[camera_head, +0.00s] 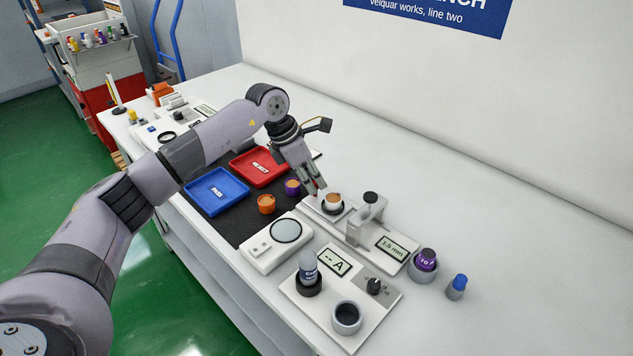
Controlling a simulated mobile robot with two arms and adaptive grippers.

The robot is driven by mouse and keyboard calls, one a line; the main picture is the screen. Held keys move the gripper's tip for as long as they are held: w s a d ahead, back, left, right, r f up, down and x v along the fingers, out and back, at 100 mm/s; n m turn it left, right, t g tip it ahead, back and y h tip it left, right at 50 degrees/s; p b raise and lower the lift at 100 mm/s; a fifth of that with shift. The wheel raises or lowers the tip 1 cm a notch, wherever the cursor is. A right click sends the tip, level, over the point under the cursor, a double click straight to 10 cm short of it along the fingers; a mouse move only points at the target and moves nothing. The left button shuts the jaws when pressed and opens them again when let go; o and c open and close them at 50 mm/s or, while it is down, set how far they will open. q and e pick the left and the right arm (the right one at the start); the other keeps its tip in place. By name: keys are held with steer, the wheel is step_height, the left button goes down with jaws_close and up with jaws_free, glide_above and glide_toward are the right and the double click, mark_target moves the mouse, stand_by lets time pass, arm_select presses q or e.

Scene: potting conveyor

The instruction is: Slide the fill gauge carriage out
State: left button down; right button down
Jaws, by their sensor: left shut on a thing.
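A small orange-brown filled cup (333,200) sits on the carriage in a dark ring. My left gripper (318,194) comes down from the upper left and is shut at the far left end of the carriage, beside the cup. Its fingers hide the part it grips. My right gripper is not in view.
A blue tray (217,205) and a red tray (238,155) lie on a dark mat (237,225). An orange cup (266,205) and a purple cup (292,187) stand near them. A white scale (268,255) and a bottle station (335,330) are in front. The bench behind the gauge is clear.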

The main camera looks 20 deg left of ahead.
arm_select(q)
steer(key=c, duration=1.5)
jaws_free()
steer(key=shift+a, duration=0.3)
steer(key=shift+c, duration=0.2)
steer(key=shift+r, duration=0.1)
steer(key=v, duration=1.2)
steer(key=shift+d, duration=0.1)
